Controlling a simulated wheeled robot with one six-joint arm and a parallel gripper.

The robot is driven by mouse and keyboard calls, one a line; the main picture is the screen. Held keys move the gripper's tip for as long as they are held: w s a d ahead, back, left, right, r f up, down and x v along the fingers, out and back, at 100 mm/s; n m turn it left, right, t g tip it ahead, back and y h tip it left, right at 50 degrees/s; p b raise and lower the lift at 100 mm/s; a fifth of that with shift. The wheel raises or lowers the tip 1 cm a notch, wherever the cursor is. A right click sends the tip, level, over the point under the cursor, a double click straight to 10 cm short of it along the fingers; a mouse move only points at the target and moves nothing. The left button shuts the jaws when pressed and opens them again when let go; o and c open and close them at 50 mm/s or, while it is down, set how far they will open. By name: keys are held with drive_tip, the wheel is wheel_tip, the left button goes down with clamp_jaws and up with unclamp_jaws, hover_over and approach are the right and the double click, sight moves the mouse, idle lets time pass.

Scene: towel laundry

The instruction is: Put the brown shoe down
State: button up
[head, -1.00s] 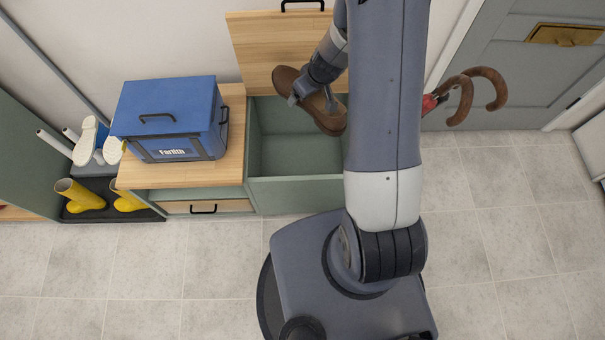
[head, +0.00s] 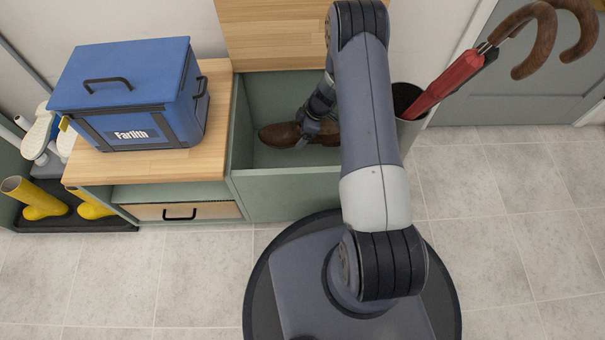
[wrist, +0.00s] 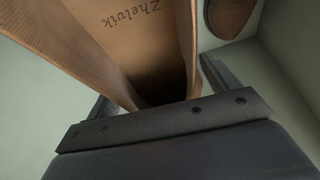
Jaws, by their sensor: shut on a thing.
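The brown shoe (head: 277,135) is inside the open green compartment of the bench, its toe toward the left. My gripper (head: 310,130) is shut on it, reaching down into the compartment. In the wrist view the tan insole of the shoe (wrist: 135,35), marked "Zhelvik", lies between my gripper's fingers (wrist: 165,95). I cannot tell whether the sole touches the compartment floor. A second rounded brown piece (wrist: 230,14), like a shoe's end, shows at the top right of the wrist view, apart from the held shoe.
The compartment's green front wall (head: 285,195) and raised wooden lid (head: 270,35) bound the space. A blue box (head: 130,95) sits on the wooden top at left. A stand (head: 410,135) with a red umbrella (head: 455,80) is at right. Yellow boots (head: 38,198) stand at far left.

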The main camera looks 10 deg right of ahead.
drive_tip(key=shift+n, duration=0.6)
drive_tip(key=f+b, duration=0.2)
drive_tip(key=f, duration=0.3)
drive_tip(key=f+b, duration=0.2)
drive_tip(key=f, duration=0.3)
drive_tip(key=f+b, duration=0.2)
drive_tip(key=f, duration=0.3)
drive_tip(key=shift+w, duration=0.35)
drive_tip(key=shift+r, duration=0.15)
drive_tip(key=o, duration=1.2)
drive_tip(key=p+v, duration=0.4)
drive_tip(key=v, duration=0.8)
drive_tip(key=shift+w, duration=0.1)
